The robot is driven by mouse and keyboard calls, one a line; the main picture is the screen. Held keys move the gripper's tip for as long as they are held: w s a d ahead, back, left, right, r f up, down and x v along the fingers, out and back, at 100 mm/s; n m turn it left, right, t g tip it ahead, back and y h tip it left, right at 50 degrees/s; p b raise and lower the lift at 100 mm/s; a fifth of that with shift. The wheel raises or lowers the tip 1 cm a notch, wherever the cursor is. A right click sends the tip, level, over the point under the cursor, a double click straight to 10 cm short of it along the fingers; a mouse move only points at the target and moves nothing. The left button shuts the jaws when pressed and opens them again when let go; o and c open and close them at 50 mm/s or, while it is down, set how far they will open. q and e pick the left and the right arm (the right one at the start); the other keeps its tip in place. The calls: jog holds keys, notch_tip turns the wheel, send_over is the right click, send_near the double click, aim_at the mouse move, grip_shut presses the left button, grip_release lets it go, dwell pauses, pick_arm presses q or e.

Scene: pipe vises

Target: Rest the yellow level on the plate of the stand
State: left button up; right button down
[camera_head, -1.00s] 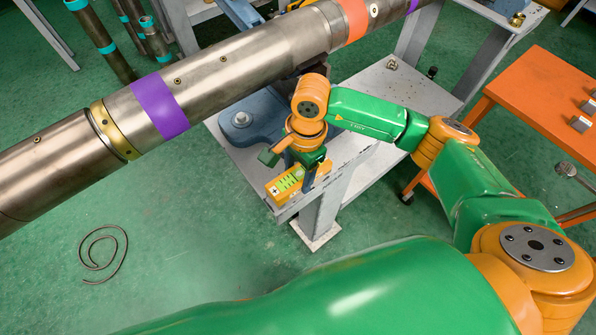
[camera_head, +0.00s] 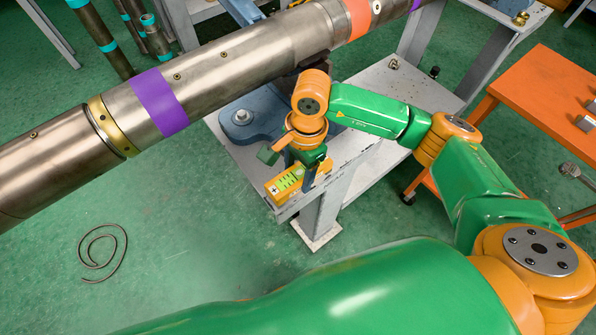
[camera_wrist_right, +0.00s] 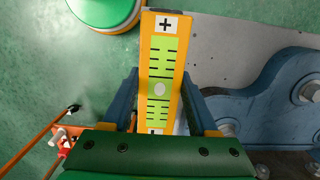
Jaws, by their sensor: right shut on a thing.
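The yellow level (camera_head: 286,185), with a green scale and plus marks, is at the front corner of the grey stand plate (camera_head: 350,146). My right gripper (camera_head: 308,176) is shut on it. In the right wrist view the level (camera_wrist_right: 160,75) lies between the two blue fingers of the right gripper (camera_wrist_right: 160,105), with the plate (camera_wrist_right: 220,50) beneath and to its right. I cannot tell whether the level's underside touches the plate. My left gripper is not in view.
A long steel pipe (camera_head: 225,72) with purple and orange bands runs over the stand, above a blue vise base (camera_head: 245,122). An orange table (camera_head: 540,90) stands at the right. A cable loop (camera_head: 102,250) lies on the green floor at the left.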

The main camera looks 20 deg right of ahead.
jog(key=shift+f+b, duration=0.35)
jog(key=shift+b, duration=0.05)
dwell(0.6)
jog(key=shift+c, duration=0.5)
grip_release()
jog(key=shift+r+p, duration=2.15)
jog(key=shift+r, duration=1.4)
